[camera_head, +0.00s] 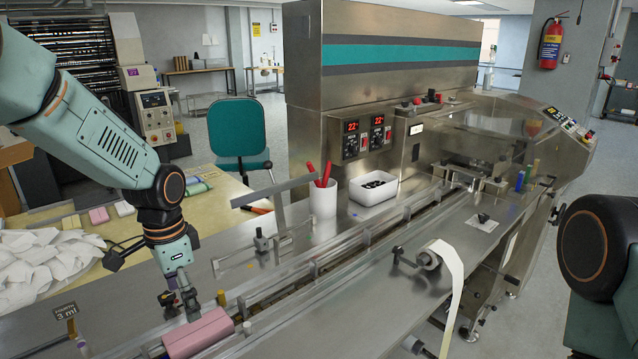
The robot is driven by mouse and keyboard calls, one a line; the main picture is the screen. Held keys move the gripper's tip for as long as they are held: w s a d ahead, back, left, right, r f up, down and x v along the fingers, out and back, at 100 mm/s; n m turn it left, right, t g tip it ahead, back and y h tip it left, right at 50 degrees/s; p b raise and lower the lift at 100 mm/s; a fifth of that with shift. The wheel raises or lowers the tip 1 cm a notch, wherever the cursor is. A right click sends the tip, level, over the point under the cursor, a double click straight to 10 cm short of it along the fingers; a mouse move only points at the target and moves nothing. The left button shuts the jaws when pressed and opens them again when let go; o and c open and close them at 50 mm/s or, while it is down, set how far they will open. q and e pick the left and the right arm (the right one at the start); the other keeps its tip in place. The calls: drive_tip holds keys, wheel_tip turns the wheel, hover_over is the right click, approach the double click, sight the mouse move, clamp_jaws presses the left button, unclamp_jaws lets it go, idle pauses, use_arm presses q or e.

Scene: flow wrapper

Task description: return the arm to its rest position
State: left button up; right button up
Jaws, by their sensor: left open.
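My left arm comes in from the upper left and reaches down to the front of the machine. My left gripper (180,303) is open, with its fingertips low over the machine bed, just behind a pink block (198,333). I cannot tell whether a fingertip touches the block. The block lies on the infeed track (290,295). Part of my right arm shows at the right edge; my right gripper is out of view.
A white cup with red-handled tools (322,203) and a white bin (373,189) stand on the machine.

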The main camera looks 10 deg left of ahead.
sight(193, 331)
use_arm(q)
wheel_tip(193, 331, down, 9)
drive_tip(key=shift+r, duration=0.6)
drive_tip(key=shift+r+p, duration=0.95)
drive_tip(key=shift+f, duration=0.15)
